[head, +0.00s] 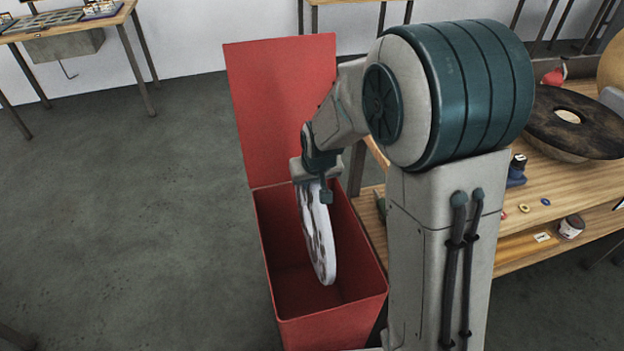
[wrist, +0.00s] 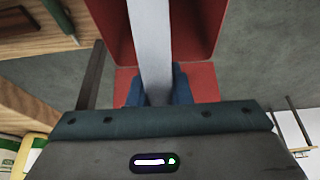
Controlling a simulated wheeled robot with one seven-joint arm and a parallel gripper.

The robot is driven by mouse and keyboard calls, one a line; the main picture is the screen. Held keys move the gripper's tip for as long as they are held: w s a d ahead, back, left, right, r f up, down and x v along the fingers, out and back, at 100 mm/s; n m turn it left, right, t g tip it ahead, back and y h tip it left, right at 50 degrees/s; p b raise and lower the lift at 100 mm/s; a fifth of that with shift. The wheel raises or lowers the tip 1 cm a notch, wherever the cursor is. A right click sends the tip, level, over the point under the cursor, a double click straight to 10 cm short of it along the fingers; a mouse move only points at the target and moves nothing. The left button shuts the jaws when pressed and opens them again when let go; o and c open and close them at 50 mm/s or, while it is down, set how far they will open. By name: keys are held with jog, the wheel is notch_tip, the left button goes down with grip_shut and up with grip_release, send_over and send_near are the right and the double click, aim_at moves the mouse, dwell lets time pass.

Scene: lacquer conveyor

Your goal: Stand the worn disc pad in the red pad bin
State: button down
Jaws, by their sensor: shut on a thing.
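The worn disc pad (head: 318,238) is white with dark blotches and hangs upright, edge-on, inside the opening of the red pad bin (head: 345,306). My gripper (head: 312,188) is shut on its upper edge, above the bin. In the wrist view the pad (wrist: 151,45) is a pale band between the two blue fingers of my gripper (wrist: 154,90), with the red bin walls (wrist: 198,25) on both sides. The bin's red lid (head: 280,100) stands open at the back. I cannot tell whether the pad's lower edge touches the bin floor.
A wooden bench (head: 560,180) stands close to the bin's right side, with a dark-topped round disc (head: 590,140), a can (head: 571,227) and small rings on it. Another table (head: 60,30) is far left. The grey floor (head: 120,230) left of the bin is clear.

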jog(key=shift+f, duration=0.45)
jog(key=c, duration=1.2)
grip_release()
jog(key=shift+c, duration=0.2)
jog(key=shift+r, duration=0.1)
jog(key=v, duration=1.3)
jog(key=shift+s+r+p, duration=0.15)
jog(key=shift+r+p, duration=0.15)
jog(key=shift+p, duration=0.1)
